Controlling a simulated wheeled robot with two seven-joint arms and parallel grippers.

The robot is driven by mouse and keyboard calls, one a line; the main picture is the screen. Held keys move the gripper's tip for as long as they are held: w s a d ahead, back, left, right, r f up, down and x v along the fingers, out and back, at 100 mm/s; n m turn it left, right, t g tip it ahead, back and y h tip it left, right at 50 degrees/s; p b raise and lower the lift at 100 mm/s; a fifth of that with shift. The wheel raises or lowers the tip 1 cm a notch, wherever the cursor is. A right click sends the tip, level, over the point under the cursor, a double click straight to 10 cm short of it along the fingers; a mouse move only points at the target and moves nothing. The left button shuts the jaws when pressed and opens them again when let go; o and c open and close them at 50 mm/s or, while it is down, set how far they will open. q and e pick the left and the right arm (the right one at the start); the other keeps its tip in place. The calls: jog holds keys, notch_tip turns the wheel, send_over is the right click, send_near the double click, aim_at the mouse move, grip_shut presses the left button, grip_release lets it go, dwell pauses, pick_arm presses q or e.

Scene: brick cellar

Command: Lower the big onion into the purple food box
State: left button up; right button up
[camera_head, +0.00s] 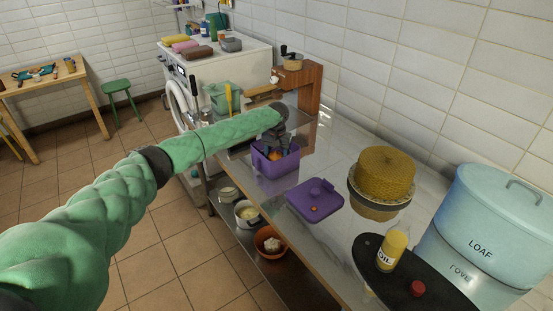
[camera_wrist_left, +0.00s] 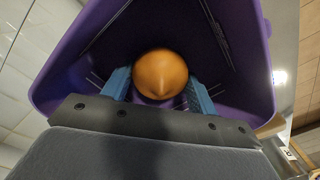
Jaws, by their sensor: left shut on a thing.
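The purple food box (camera_head: 275,165) stands open on the metal counter, near its front edge. My left gripper (camera_head: 278,146) reaches down into the top of the box in the head view. It is shut on the big onion (camera_wrist_left: 160,74), which is orange-brown and sits between the two blue fingers in the left wrist view. The purple box walls (camera_wrist_left: 62,75) surround the onion and fingers in that view. I cannot tell whether the onion touches the box floor. My right gripper is not in view.
A purple lid (camera_head: 315,199) lies on the counter beside the box. A yellow woven dome (camera_head: 385,172), an oil bottle (camera_head: 392,249) on a dark board and a blue loaf bin (camera_head: 490,225) stand to the right. A wooden grinder (camera_head: 300,83) stands behind.

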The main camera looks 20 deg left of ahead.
pick_arm(q)
jog(key=shift+f, duration=0.6)
dwell(0.4)
jog(key=o, duration=1.1)
